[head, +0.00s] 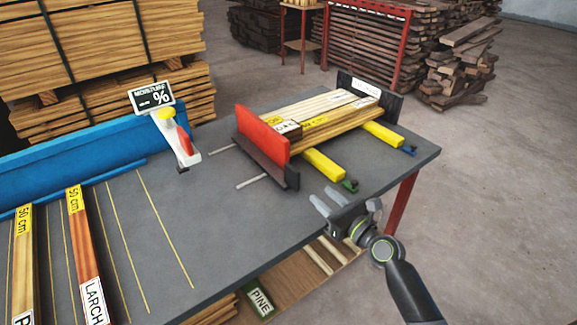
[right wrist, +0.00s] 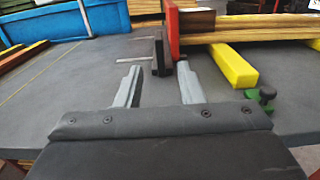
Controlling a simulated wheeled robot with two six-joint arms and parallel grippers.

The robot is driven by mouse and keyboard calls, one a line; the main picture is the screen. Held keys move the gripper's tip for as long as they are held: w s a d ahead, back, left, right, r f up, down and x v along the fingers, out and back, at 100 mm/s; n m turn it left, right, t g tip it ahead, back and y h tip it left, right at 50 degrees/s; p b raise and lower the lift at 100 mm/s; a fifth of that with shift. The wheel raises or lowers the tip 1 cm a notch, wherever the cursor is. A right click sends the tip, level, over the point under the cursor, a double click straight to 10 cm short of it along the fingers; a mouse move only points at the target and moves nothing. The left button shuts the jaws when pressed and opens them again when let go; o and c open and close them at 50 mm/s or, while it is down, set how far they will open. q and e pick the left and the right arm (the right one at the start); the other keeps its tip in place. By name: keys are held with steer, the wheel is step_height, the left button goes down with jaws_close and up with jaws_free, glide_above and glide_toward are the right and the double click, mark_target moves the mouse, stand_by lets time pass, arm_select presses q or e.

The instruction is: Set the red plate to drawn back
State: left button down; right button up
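The red plate (head: 262,130) stands upright on the grey table, close against the near ends of a stack of wooden boards (head: 325,115); I cannot tell if it touches them. A dark block (head: 268,168) with two thin rods sits at its front side. The plate also shows edge-on in the right wrist view (right wrist: 172,32). My right gripper (head: 327,199) is open and empty over the table's front edge, to the right of and nearer than the plate. In the right wrist view its fingers (right wrist: 158,74) are apart, with the dark block and plate ahead between them. My left gripper is out of view.
Yellow bars (head: 323,163) lie under the boards, with green and blue knobs at their ends. A black end plate (head: 371,95) stands behind. A moisture meter (head: 176,138) and a blue rail (head: 90,155) are to the left. The table's middle is clear.

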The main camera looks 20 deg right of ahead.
mark_target(285, 164)
steer(key=b+x, duration=0.2)
steer(key=x, duration=1.3)
steer(key=shift+w+a, duration=0.25)
steer(key=shift+w, duration=0.1)
jaws_close()
